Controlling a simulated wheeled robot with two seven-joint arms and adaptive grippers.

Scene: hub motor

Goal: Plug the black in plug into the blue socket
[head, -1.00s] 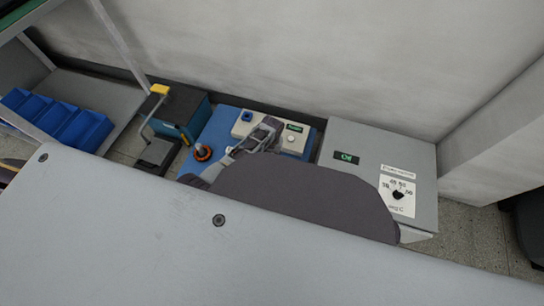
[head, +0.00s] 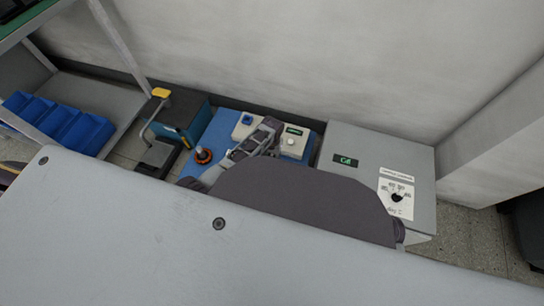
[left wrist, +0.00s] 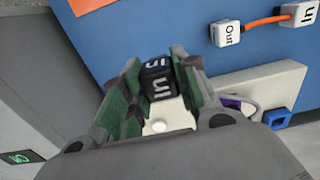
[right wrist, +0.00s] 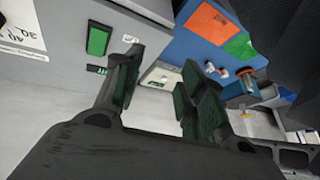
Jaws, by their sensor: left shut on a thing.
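My left gripper (left wrist: 155,95) is shut on the black in plug (left wrist: 158,85), a small dark cube with white "In" lettering. In the head view my left gripper (head: 268,130) is over the cream box (head: 292,146), and the plug cannot be made out there. The blue socket (head: 247,119) is on the left part of the cream box, left of the gripper. It also shows at the right of the left wrist view (left wrist: 277,119), apart from the plug. In the right wrist view my right gripper (right wrist: 160,90) has its fingers apart, with nothing between them.
The cream box sits on a blue panel (head: 212,140) with a round orange-ringed part (head: 204,156). White plugs on an orange cable (left wrist: 262,20) lie on the panel.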

